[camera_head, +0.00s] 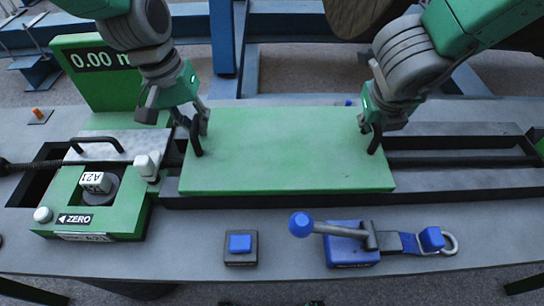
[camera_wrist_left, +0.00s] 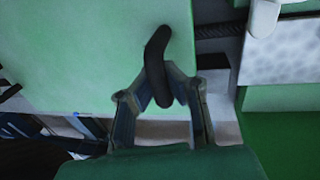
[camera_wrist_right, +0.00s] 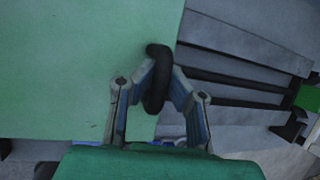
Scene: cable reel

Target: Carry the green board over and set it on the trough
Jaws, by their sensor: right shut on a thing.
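The green board (camera_head: 285,150) lies flat over the dark trough (camera_head: 450,178) in the head view, covering its middle. It has a black handle at each end. My left gripper (camera_head: 197,125) is at the left handle; in the left wrist view its fingers (camera_wrist_left: 160,98) close around that black handle (camera_wrist_left: 156,55). My right gripper (camera_head: 372,128) is at the right handle; in the right wrist view its fingers (camera_wrist_right: 157,88) are shut on that handle (camera_wrist_right: 158,60). Whether the board touches the trough all along cannot be told.
A green counter unit (camera_head: 95,205) with a ZERO label stands at the left, below a display (camera_head: 98,65) reading 0.00. A blue button (camera_head: 240,244) and a blue-handled clamp (camera_head: 350,240) sit in front of the board. The trough's right part is uncovered.

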